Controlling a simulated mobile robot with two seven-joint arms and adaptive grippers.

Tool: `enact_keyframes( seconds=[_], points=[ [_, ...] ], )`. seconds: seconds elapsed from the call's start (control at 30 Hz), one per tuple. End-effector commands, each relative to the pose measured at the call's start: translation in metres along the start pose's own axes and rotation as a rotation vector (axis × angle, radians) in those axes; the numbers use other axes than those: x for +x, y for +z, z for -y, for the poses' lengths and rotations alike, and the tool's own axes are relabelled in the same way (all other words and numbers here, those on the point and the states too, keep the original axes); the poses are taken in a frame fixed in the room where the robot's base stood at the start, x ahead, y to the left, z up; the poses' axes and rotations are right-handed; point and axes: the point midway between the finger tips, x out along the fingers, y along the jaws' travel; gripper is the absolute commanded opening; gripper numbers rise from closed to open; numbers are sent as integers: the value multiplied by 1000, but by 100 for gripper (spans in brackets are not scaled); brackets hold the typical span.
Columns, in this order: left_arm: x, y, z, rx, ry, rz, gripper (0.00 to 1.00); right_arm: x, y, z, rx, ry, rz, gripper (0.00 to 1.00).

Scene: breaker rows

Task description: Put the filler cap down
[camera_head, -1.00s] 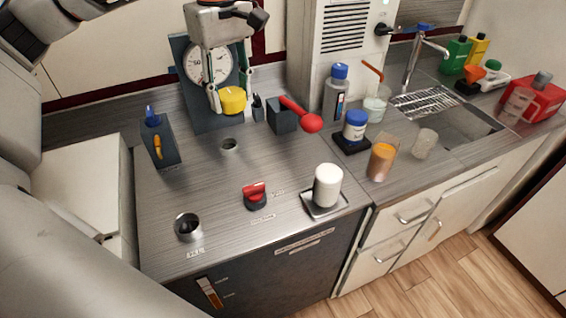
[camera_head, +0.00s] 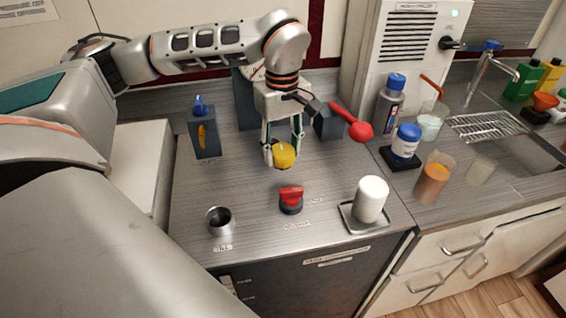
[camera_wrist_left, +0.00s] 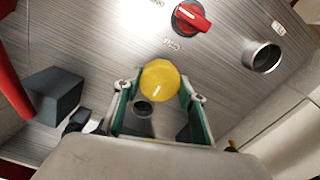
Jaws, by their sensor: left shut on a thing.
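The filler cap (camera_head: 284,155) is a round yellow cap with a small light mark. My left gripper (camera_head: 283,150) is shut on it and holds it above the counter, pointing down. In the left wrist view the cap (camera_wrist_left: 160,81) sits between the two green-padded fingers (camera_wrist_left: 160,100). Below and partly behind it, the left wrist view shows a round opening (camera_wrist_left: 143,107) in the counter. My right gripper is not in view.
A red knob (camera_head: 291,199) and an open metal neck (camera_head: 220,219) stand on the counter in front. A red-balled lever (camera_head: 360,130) is right of the gripper. A white cylinder (camera_head: 371,199) stands on a small tray. A blue-topped block (camera_head: 203,133) is at left.

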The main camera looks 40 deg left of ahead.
Motion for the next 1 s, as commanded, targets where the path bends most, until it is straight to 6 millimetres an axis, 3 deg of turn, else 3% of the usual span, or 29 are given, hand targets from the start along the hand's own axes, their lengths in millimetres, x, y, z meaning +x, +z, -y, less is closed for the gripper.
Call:
enact_keyframes(
  seconds=[0.3,0.7,0.73,0.8,1.0],
  points=[
    [40,0,1,1,-3,1,21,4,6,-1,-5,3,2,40],
    [44,0,0,0,-1,0,21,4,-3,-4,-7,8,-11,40],
    [44,0,0,0,-1,0,43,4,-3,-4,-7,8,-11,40],
    [44,0,0,0,-1,0,57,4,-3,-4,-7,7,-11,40],
    [44,0,0,0,-1,0,57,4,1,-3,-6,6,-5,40]
  ],
)
